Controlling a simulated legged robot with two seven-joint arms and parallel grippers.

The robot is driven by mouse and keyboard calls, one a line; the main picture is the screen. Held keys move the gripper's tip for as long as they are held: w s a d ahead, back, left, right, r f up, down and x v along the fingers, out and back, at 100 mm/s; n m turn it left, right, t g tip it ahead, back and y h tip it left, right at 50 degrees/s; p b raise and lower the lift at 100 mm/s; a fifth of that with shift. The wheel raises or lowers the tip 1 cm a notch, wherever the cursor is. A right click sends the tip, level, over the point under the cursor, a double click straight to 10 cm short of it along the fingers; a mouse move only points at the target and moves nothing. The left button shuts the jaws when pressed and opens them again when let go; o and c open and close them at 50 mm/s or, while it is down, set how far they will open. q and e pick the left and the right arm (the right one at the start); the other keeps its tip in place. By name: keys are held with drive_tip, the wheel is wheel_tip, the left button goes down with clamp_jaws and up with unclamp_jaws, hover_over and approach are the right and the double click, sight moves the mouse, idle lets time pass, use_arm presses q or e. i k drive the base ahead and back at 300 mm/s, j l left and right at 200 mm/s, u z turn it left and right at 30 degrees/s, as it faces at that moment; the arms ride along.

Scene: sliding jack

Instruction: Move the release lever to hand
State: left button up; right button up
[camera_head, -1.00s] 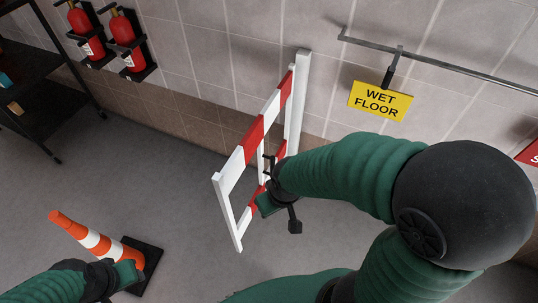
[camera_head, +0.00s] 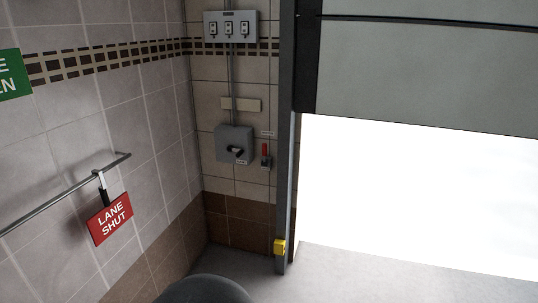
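A small lever with a red handle (camera_head: 265,150) is on the tiled back wall, just left of the door frame. It stands upright on a small plate, with a small pale label above it. To its left is a grey box (camera_head: 234,138) with a black rotary handle (camera_head: 236,152). The label texts are too small to read, so I cannot tell for certain which one is the release lever. Neither gripper shows now; only a dark rounded part of my own body is at the bottom edge.
A large door (camera_head: 425,65) is partly raised, with bright white below it. A yellow fitting (camera_head: 280,247) sits low on the door frame (camera_head: 286,150). A switch panel (camera_head: 230,27) is above. A "LANE SHUT" sign (camera_head: 110,218) hangs from a wall rail (camera_head: 60,195). The floor by the doorway looks clear.

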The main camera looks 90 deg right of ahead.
sight(264, 163)
drive_tip(key=l+z, duration=0.1)
drive_tip(key=z, duration=0.35)
drive_tip(key=i+l+z, duration=0.1)
drive_tip(key=z, duration=0.35)
drive_tip(key=i+z, duration=0.1)
drive_tip(key=z, duration=0.35)
drive_tip(key=i+z, duration=0.1)
drive_tip(key=z, duration=0.35)
drive_tip(key=i+z, duration=0.1)
drive_tip(key=z, duration=0.35)
drive_tip(key=i+z, duration=0.1)
drive_tip(key=z, duration=0.35)
drive_tip(key=i+j+z, duration=0.2)
drive_tip(key=i+j, duration=0.25)
drive_tip(key=i, duration=0.25)
drive_tip(key=i+j, duration=0.25)
drive_tip(key=i, duration=0.3)
